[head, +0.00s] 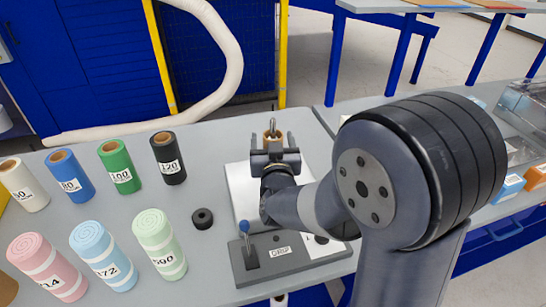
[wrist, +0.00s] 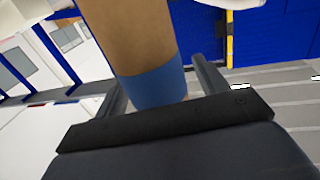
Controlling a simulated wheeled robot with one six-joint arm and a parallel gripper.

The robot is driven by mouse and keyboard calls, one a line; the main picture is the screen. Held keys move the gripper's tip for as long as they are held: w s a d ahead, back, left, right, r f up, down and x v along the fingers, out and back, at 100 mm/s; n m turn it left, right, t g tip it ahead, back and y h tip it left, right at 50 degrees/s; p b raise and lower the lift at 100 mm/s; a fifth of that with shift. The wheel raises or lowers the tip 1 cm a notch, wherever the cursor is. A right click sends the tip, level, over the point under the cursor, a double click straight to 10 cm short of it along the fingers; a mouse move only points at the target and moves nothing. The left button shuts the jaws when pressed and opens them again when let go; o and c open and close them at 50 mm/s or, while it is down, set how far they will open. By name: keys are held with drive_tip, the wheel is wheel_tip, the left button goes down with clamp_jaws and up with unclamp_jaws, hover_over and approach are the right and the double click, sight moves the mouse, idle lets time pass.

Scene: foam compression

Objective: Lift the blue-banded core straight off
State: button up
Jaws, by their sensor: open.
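The blue-banded core is a tan tube (head: 267,134) in the head view, with a metal pin showing at its top. It stands beyond my gripper (head: 272,140), which hides most of it. In the wrist view the tan core (wrist: 130,35) fills the upper middle, and its blue band (wrist: 155,87) sits between my two fingers. My gripper is open, with one finger on each side of the core. Whether either finger touches it I cannot tell. The core's lower end is hidden by the gripper body.
A white panel (head: 240,190) and a grey base with a blue-knobbed lever (head: 245,228) lie near my arm. Rolls stand at left, including a black one (head: 168,160) and a green foam one (head: 158,240). A small black ring (head: 202,218) lies between.

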drive_tip(key=shift+w, duration=0.15)
drive_tip(key=shift+c, duration=0.4)
drive_tip(key=c, duration=1)
